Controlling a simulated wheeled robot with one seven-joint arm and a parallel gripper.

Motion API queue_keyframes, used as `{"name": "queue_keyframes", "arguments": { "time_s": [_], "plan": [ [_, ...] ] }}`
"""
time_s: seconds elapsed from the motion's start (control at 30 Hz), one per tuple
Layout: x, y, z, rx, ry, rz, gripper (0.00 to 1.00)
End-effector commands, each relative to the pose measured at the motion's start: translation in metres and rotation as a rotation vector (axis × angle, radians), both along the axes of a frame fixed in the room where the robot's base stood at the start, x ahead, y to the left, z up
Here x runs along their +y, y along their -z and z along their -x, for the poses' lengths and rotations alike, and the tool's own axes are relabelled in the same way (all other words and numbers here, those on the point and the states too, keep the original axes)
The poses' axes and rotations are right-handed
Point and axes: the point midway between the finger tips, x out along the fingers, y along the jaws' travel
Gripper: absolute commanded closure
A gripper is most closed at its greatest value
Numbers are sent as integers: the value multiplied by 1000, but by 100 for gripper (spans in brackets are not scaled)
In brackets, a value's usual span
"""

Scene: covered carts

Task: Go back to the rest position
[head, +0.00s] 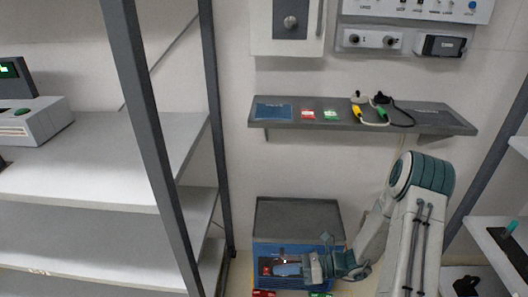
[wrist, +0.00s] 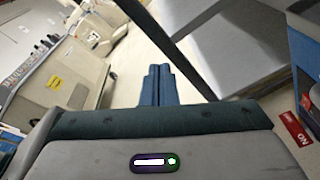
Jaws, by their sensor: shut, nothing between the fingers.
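My gripper (head: 287,269) is low in the head view, at the end of my arm, which reaches down and left from the right side. It is in front of or over a blue cart (head: 298,250) with a grey lid (head: 299,215) standing raised at its back; I cannot tell whether it touches the cart. In the wrist view the two blue fingers (wrist: 159,84) are together with nothing between them.
A grey shelf rack (head: 90,180) fills the left. A narrow wall shelf (head: 360,118) holds small cards and yellow and green plugs. A red label (head: 264,293) lies below the cart; a red label (wrist: 293,130) also shows in the wrist view. Another rack (head: 500,240) stands right.

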Motion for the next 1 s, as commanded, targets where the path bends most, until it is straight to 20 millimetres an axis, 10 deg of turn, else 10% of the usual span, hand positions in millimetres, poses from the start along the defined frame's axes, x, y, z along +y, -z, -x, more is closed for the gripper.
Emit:
{"name": "queue_keyframes", "arguments": {
  "time_s": [1.0],
  "plan": [
    [-53, -319, 105, -1223, -1201, 757, 100]
  ]
}}
